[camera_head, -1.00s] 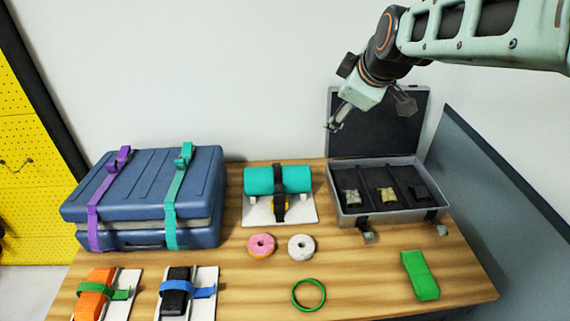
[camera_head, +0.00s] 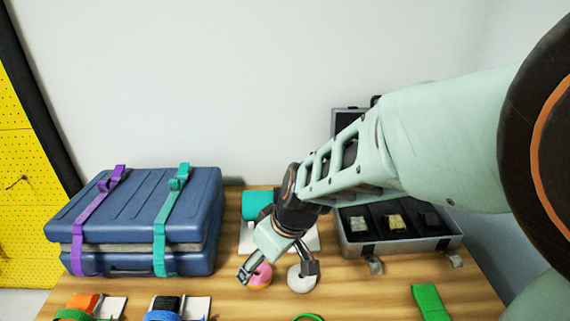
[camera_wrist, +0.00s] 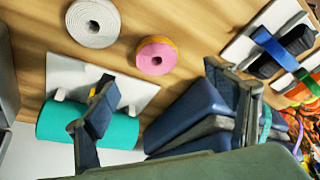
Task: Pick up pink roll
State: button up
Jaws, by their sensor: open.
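The pink roll (camera_head: 262,278) lies flat on the wooden table, a ring with an orange-yellow edge. In the wrist view it (camera_wrist: 155,58) shows whole, clear of both fingers. My gripper (camera_head: 279,269) is open and empty with its fingers spread. In the head view it hangs over the roll area. One finger overlaps the left part of the pink roll and the other overlaps the white roll (camera_head: 301,281). The white roll sits just right of the pink one and also shows in the wrist view (camera_wrist: 92,22). I cannot tell my gripper's exact height above them.
A blue case (camera_head: 140,215) with purple and teal straps stands at the left. A teal roll (camera_head: 257,203) on a white stand is behind, partly hidden by my arm. An open grey case (camera_head: 355,245) is behind right. A green block (camera_head: 429,301) lies front right.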

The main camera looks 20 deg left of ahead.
aim_at(258, 272)
jog(key=x, duration=0.4)
jog(key=b+x, duration=0.1)
jog(key=x, duration=0.3)
jog(key=shift+w+d, duration=0.1)
jog(key=shift+w, duration=0.1)
jog(key=c, duration=0.8)
